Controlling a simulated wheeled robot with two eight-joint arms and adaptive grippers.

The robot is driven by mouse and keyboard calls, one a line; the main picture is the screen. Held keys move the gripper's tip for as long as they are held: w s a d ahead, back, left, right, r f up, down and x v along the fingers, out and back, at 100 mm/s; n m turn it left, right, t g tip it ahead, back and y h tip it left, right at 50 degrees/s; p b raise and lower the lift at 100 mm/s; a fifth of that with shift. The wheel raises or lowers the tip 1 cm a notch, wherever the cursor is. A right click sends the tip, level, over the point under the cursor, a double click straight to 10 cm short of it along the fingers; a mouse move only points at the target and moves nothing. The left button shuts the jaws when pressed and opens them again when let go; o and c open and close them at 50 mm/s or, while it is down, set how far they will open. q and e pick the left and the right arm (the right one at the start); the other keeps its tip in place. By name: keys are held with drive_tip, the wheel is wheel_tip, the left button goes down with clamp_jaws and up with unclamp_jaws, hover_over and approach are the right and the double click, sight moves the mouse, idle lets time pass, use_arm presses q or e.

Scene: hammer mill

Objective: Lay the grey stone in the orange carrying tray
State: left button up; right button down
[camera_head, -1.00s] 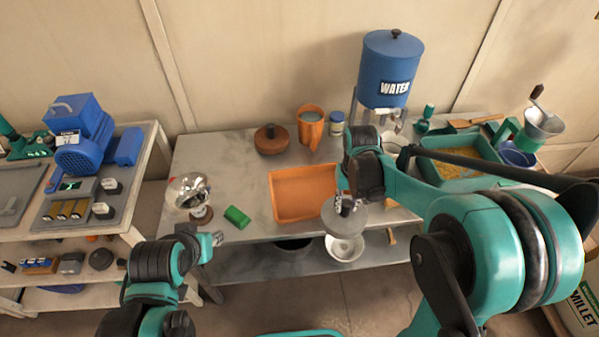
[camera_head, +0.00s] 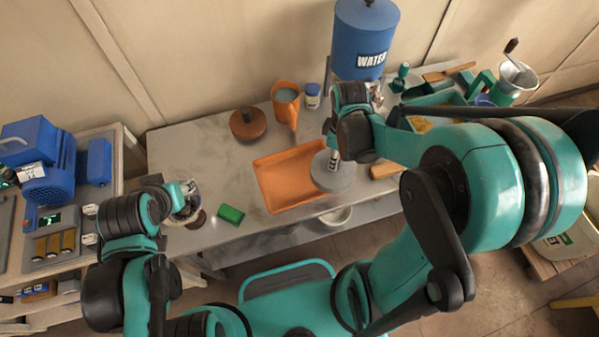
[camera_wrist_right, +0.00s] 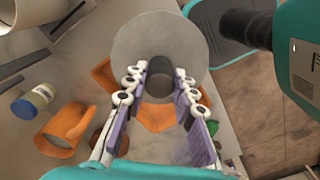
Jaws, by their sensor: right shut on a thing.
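The grey stone is a round disc (camera_head: 334,180) with a short upright handle. My right gripper (camera_head: 335,158) is shut on that handle. In the right wrist view the disc (camera_wrist_right: 160,35) lies beyond the fingers (camera_wrist_right: 158,95), which flank its dark handle. The orange carrying tray (camera_head: 272,190) is shallow and rectangular, on the grey table. The stone overlaps the tray's right edge in the head view; its height above the tray is hard to judge. My left gripper (camera_head: 183,193) is at the table's left end, in front of a round glass thing; its fingers are unclear.
A green block (camera_head: 230,215) lies left of the tray. An orange jug (camera_head: 286,102), a lidded jar (camera_head: 312,96) and a brown round lidded thing (camera_head: 248,124) stand behind it. The blue water tank (camera_head: 362,40) is behind my right arm. A pale bowl (camera_head: 336,218) sits below the table's front edge.

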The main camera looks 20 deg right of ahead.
drive_tip(key=shift+a, duration=0.15)
drive_tip(key=shift+n, duration=0.3)
drive_tip(key=shift+w+a+f+b, duration=0.85)
drive_tip(key=shift+w+a+f, duration=0.25)
drive_tip(key=shift+a+f, duration=0.55)
drive_tip(key=shift+w+a+f+b, duration=1)
drive_tip(key=shift+a+f, duration=0.4)
drive_tip(key=shift+f, duration=0.6)
drive_tip(key=shift+w+a+f+b, duration=0.75)
drive_tip(key=shift+w+a+f, duration=0.45)
drive_tip(key=shift+a+f, duration=0.45)
drive_tip(key=shift+d+f, duration=0.15)
drive_tip(key=shift+f, duration=0.1)
drive_tip(key=c, duration=1.2)
unclamp_jaws()
